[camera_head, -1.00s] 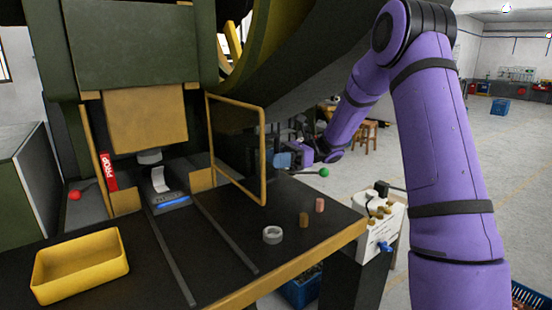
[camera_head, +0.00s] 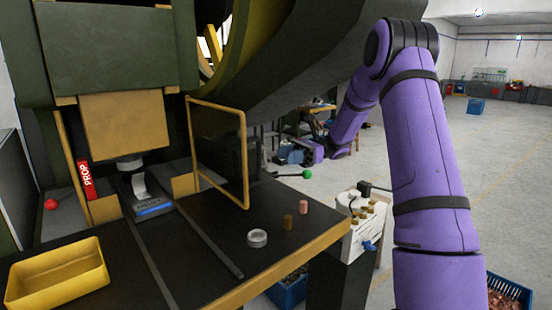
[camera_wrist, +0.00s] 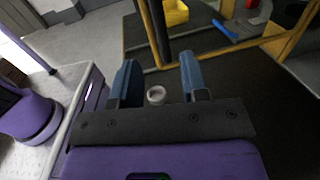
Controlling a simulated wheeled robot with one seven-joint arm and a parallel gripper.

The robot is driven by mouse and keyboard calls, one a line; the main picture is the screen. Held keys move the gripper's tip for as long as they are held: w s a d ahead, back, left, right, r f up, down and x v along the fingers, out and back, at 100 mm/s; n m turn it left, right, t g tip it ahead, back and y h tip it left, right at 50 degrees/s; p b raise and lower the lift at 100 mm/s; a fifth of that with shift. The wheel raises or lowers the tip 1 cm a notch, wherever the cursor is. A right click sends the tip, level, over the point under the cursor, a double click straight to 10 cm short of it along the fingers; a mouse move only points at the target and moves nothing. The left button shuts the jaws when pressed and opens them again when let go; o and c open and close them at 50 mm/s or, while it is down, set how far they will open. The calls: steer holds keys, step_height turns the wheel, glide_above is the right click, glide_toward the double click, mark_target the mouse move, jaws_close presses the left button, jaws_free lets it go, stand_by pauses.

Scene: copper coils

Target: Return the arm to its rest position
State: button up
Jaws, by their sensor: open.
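My purple arm (camera_head: 425,150) rises on the right of the head view and bends away behind the work table. My gripper (camera_wrist: 156,82) shows in the wrist view with its two blue fingers apart and nothing between them. In the head view my gripper (camera_head: 283,154) is small and partly hidden near the table's far edge. A pale ring (camera_head: 257,238) lies on the dark table top; in the wrist view the ring (camera_wrist: 156,95) appears beyond the fingers, apart from them.
A press with a yellow guard frame (camera_head: 245,160) stands over the table. A yellow tray (camera_head: 58,272), a brown cylinder (camera_head: 288,221) and a pink cylinder (camera_head: 303,207) are on the table. A white control box (camera_head: 360,226) stands at its right. Open floor (camera_head: 500,170) lies to the right.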

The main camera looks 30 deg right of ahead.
steer(key=shift+d, duration=0.5)
steer(key=s+a+r+n+g+h, duration=0.1)
steer(key=s+a+r+n+h, duration=0.4)
steer(key=s, duration=0.3)
steer(key=s+a+r+n+g+h, duration=0.1)
steer(key=s+a+r+n+h, duration=0.2)
steer(key=s+a, duration=0.45)
steer(key=s+n+t+h, duration=0.7)
steer(key=s+n+h, duration=0.3)
steer(key=s, duration=0.8)
steer(key=shift+r, duration=0.15)
